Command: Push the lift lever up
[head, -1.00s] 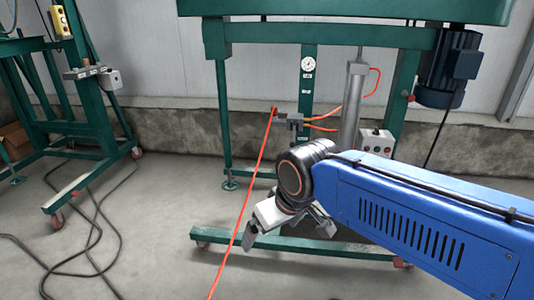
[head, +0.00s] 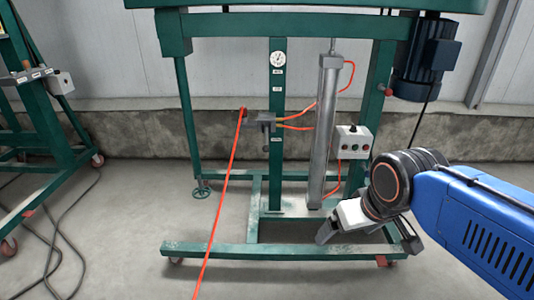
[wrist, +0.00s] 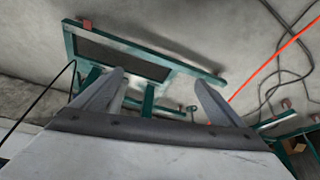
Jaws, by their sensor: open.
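A small grey valve block (head: 262,122) is fixed to the green post of the machine, with orange hoses on its right and a long red hose on its left. A small dark part hangs below it and may be the lift lever; it is too small to be sure. My gripper (head: 368,238) is open and empty, low and to the right of the valve in the head view, apart from it. Its two spread fingers also show in the wrist view (wrist: 159,80), pointing towards the machine's base frame and the floor. The valve is not clear in the wrist view.
The green frame's base bar (head: 240,250) lies low in front. A grey cylinder (head: 325,130) and a button box (head: 354,142) stand right of the valve. The red hose (head: 222,200) runs down to the floor. Another green frame (head: 45,120) stands left.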

